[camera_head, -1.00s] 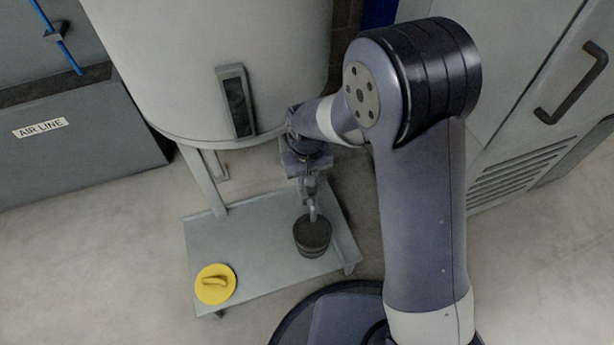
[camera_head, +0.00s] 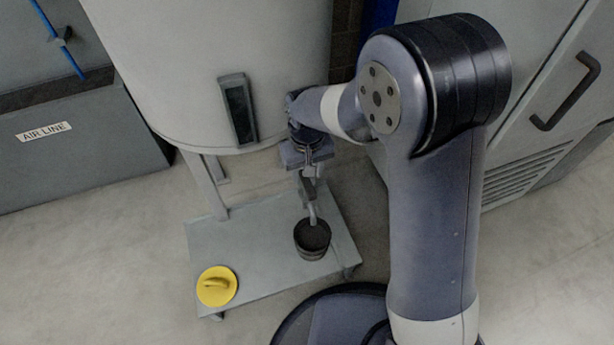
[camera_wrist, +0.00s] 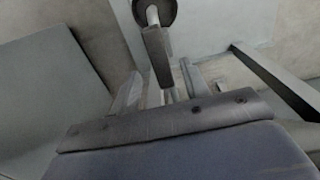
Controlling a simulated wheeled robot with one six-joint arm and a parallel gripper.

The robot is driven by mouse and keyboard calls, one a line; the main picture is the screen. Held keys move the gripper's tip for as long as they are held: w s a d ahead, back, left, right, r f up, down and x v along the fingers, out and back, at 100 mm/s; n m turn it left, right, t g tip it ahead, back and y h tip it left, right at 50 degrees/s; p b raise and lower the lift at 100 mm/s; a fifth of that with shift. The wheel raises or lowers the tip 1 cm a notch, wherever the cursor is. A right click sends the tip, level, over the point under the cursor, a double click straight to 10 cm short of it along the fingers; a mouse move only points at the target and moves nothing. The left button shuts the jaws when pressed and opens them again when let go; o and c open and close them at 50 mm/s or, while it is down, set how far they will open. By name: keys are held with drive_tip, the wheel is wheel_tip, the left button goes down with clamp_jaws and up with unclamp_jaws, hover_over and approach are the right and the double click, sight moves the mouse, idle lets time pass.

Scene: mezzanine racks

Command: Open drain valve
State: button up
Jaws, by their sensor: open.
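The drain valve's grey handle (camera_wrist: 157,50) shows in the wrist view, reaching down between the fingers of my gripper (camera_wrist: 160,76). The fingers are open, one on each side of it; I cannot tell whether either touches it. In the head view my gripper (camera_head: 309,168) is below the tank's edge, by the valve, and partly hides it. The pale bent spout (camera_head: 313,214) points down into a dark round cup (camera_head: 312,240) on a low grey stand. The pale tank (camera_head: 190,60) rises behind.
The low stand (camera_head: 240,255) also holds a yellow disc with a raised grip (camera_head: 216,286) at its front left. A grey cabinet (camera_head: 540,90) stands at the right. A grey box labelled AIR LINE (camera_head: 80,155) stands at the left. A stand leg (camera_head: 205,185) is left of my gripper.

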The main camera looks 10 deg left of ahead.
sight(307, 182)
wheel_tip(307, 182, up, 5)
drive_tip(key=shift+r+p, duration=0.15)
drive_tip(key=shift+p, duration=0.45)
wheel_tip(307, 182, down, 11)
drive_tip(key=b, duration=0.4)
drive_tip(key=shift+f, duration=0.2)
drive_tip(key=shift+r+m+b, duration=0.25)
drive_tip(key=shift+m+b, duration=0.25)
drive_tip(key=shift+m, duration=0.6)
drive_tip(key=shift+r, duration=0.1)
